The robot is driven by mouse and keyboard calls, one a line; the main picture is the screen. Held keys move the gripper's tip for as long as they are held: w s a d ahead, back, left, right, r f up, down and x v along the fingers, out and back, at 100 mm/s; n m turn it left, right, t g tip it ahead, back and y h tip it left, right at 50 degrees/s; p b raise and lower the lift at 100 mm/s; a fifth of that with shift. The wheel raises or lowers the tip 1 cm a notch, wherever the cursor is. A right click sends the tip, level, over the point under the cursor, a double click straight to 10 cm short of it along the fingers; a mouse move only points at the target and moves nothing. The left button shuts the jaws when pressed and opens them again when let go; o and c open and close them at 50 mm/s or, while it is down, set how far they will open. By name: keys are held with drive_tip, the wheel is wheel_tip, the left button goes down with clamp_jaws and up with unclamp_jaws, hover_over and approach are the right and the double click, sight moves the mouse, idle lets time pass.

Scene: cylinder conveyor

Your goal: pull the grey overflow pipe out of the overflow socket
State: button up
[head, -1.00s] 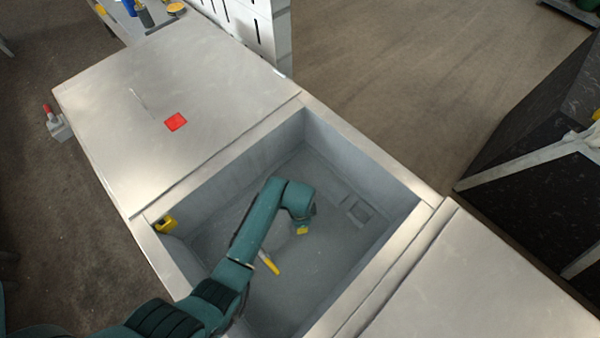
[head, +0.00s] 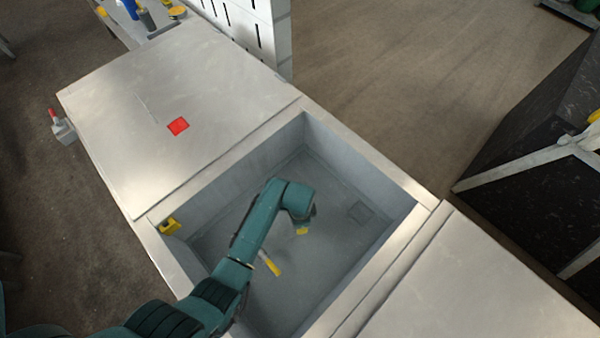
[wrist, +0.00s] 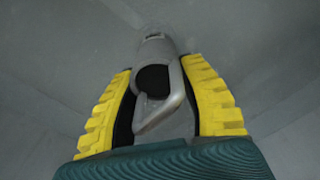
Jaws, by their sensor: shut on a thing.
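The grey overflow pipe (wrist: 152,50) shows in the wrist view, with a dark round opening and a looped grey handle (wrist: 174,105). My gripper (wrist: 157,70) has its yellow, ribbed fingers on either side of the pipe and is shut on it. In the head view my gripper (head: 302,231) is low inside the grey basin (head: 335,150), mostly hidden by my green arm. I cannot make out the pipe in the head view. I cannot tell where the overflow socket is, or whether the pipe is still in it.
The basin walls surround my gripper. A yellow block (head: 169,226) is at the basin's left corner. A red square (head: 178,126) lies on the left worktop (head: 220,90).

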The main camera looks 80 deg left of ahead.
drive_tip(key=shift+r+p, duration=0.4)
drive_tip(key=shift+r, duration=0.1)
drive_tip(key=shift+r, duration=0.1)
drive_tip(key=shift+r+p, duration=0.4)
drive_tip(key=shift+p, duration=0.35)
drive_tip(key=shift+r, duration=0.15)
wheel_tip(320, 180, up, 7)
drive_tip(key=p, duration=0.8)
drive_tip(key=shift+r, duration=0.15)
